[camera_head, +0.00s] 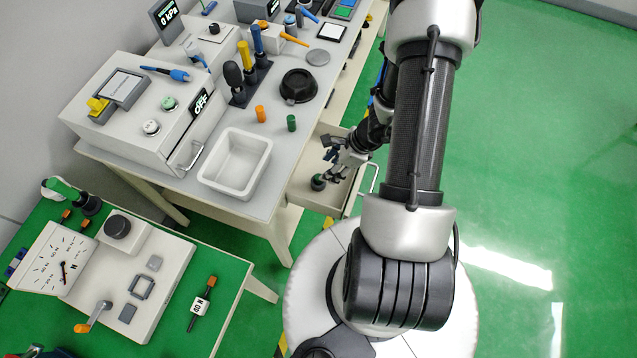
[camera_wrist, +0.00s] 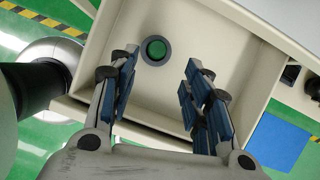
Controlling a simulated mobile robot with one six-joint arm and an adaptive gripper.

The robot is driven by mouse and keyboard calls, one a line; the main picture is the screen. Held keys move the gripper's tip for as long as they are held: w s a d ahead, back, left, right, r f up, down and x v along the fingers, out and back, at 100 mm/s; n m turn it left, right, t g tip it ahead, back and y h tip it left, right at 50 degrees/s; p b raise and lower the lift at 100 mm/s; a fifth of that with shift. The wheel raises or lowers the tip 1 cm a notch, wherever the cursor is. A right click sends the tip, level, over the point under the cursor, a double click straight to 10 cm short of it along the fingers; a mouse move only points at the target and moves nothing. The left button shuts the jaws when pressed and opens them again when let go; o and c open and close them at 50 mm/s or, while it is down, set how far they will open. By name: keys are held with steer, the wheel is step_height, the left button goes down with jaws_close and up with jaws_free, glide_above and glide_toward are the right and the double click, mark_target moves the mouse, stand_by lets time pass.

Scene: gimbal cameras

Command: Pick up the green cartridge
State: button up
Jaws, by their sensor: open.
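A dark round piece with a green top (camera_head: 318,182) stands in the open drawer (camera_head: 318,202) under the table. In the wrist view its green top (camera_wrist: 155,50) shows inside a dark ring on the drawer floor. My gripper (camera_head: 334,160) is over the drawer, with its two blue-padded fingers (camera_wrist: 160,68) open and nothing between them. The green top lies just ahead of the fingertips, nearer the left finger. A small green cylinder (camera_head: 291,122) also stands upright on the table top, beside an orange cylinder (camera_head: 260,114). I cannot tell which green piece is the cartridge.
The drawer walls surround my gripper closely. A white tray (camera_head: 203,177), a black round base (camera_head: 298,86) and a white instrument box (camera_head: 118,135) stand on the table (camera_head: 250,205). A green bench (camera_head: 225,285) stands at lower left. Open green floor lies to the right.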

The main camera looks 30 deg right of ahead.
mark_target(319, 181)
steer(key=b+x, duration=0.1)
steer(key=x, duration=0.1)
steer(key=a+b+x, duration=0.1)
steer(key=x, duration=0.2)
steer(key=shift+r, duration=0.25)
steer(key=shift+w+a+f+b, duration=0.1)
steer(key=shift+a+f+b, duration=0.05)
steer(key=shift+f+b, duration=0.3)
steer(key=shift+c, duration=0.5)
jaws_close()
steer(key=shift+r, duration=0.1)
